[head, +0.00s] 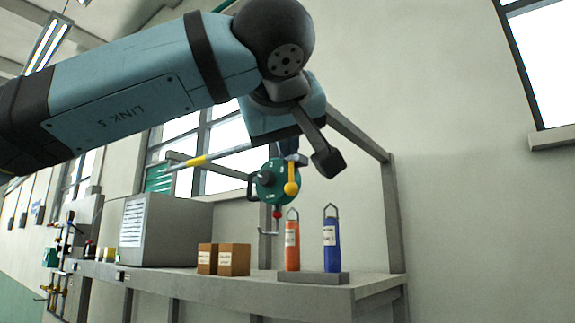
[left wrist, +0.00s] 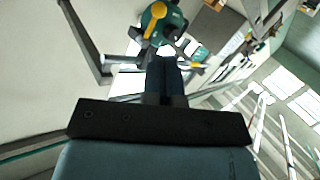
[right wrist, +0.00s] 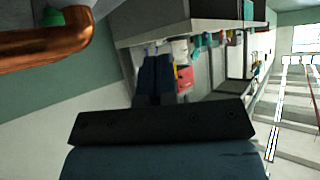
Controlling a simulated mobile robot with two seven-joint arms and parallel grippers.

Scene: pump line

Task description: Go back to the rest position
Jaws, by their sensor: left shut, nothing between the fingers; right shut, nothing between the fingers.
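My left gripper (head: 294,157) is raised in front of the shelf bench in the head view, and my left arm crosses the top left. Its fingers show together and empty in the left wrist view (left wrist: 166,65). A green round device with a yellow lever (head: 291,188) appears just below and behind it; whether they touch cannot be told. My right gripper (right wrist: 155,62) shows only in the right wrist view, with its fingers together and empty.
The bench (head: 318,294) carries an orange cylinder (head: 292,247), a blue cylinder (head: 330,247), two brown boxes (head: 234,260) and a grey cabinet (head: 180,230). A copper pipe (right wrist: 45,45) is close at the upper left of the right wrist view.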

